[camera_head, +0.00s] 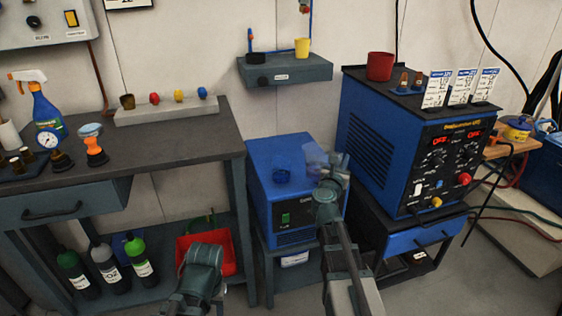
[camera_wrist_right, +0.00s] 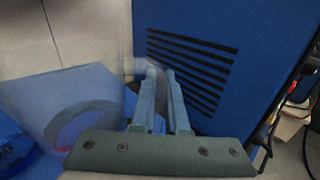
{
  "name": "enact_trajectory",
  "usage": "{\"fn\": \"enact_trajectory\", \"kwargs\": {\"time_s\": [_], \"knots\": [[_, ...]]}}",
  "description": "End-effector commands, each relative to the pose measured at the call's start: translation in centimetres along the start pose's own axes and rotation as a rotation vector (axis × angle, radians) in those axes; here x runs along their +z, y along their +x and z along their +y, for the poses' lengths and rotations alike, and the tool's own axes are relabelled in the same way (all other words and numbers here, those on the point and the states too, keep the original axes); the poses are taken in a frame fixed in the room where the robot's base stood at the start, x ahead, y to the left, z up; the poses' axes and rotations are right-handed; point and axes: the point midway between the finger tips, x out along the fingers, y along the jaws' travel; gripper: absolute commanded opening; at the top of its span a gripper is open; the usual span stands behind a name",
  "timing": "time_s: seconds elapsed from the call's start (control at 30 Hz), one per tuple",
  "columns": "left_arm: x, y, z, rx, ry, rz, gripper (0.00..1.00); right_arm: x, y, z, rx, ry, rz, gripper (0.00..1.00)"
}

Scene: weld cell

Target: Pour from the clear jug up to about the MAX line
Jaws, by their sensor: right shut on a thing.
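The clear jug (camera_head: 316,160) is faint and see-through, above the right side of the blue cooler box (camera_head: 263,213). My right gripper (camera_head: 335,166) is shut on it. The jug also shows in the right wrist view (camera_wrist_right: 80,100), left of the fingers (camera_wrist_right: 160,78); its tilt and liquid level are hard to tell. A clear blue container (camera_head: 282,174) stands on the cooler's top, left of the jug and apart from it. Part of it shows in the right wrist view (camera_wrist_right: 14,148). No MAX line can be read. My left arm shows at the bottom, but its fingers do not.
The large blue welder (camera_head: 392,150) stands close to the right of my right gripper, with a red cup (camera_head: 380,66) on top. A wall shelf (camera_head: 285,70) is above and behind the cooler. A dark workbench (camera_head: 190,130) stands to the left.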

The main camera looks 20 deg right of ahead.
Motion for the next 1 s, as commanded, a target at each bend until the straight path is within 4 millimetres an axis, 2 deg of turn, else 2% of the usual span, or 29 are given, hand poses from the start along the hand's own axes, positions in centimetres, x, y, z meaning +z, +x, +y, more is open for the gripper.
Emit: {"fn": "enact_trajectory", "kwargs": {"time_s": [0.57,0.8,0.9,1.0], "knots": [[0.2,-3.0,-0.2,0.004,-0.002,-0.001,0.50,3.4,-0.1,2.7,0.006,-0.319,-0.020,0.00],[0.2,-2.9,-0.2,0.004,-0.002,-0.001,0.50,3.3,-0.2,4.5,0.008,-0.475,-0.030,0.00],[0.3,-5.2,-0.4,0.006,-0.003,-0.001,0.50,5.7,-0.3,5.3,0.008,-0.531,-0.033,0.00],[0.4,-6.3,-0.5,0.009,-0.004,-0.001,0.50,6.9,-0.3,6.1,0.008,-0.589,-0.036,0.00]]}}
